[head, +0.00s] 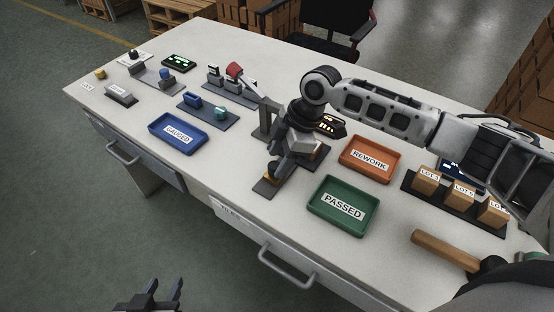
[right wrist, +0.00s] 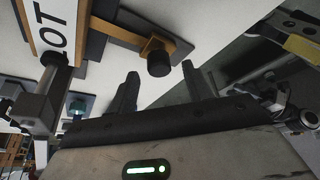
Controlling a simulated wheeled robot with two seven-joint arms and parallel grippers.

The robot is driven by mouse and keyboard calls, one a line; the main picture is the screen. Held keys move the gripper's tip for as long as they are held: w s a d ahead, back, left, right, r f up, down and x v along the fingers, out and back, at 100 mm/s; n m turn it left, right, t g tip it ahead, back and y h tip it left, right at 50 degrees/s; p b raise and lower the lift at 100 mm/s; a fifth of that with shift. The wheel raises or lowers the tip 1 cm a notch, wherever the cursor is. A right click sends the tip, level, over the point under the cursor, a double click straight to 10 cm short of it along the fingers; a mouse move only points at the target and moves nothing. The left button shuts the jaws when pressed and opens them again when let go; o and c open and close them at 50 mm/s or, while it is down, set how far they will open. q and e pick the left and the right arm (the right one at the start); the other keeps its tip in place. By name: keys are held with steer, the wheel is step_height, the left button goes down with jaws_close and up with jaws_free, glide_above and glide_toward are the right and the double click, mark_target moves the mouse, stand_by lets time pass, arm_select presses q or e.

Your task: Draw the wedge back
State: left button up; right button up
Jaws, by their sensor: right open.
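The wedge seems to be the orange piece with a black knob (right wrist: 158,58) in the right wrist view. It sits at a dark fixture beside a white-labelled block (right wrist: 50,25) reading LOT. My right gripper (right wrist: 158,88) is open, and the knob stands ahead of its fingertips, between their lines and apparently not gripped. In the head view the right gripper (head: 287,160) is over the fixture (head: 265,188) at mid-table and hides most of it and the wedge. My left gripper (head: 160,292) is open and empty, low in front of the table.
A blue GAUGED tray (head: 178,134) is left of the fixture. An orange REWORK tray (head: 370,160) and green PASSED tray (head: 343,206) are right of it. Several lot boxes (head: 463,192) and a wooden handle (head: 445,250) are further right. The table front-left of the fixture is clear.

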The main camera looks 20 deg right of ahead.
steer(key=shift+a+f, duration=0.25)
steer(key=shift+f, duration=0.5)
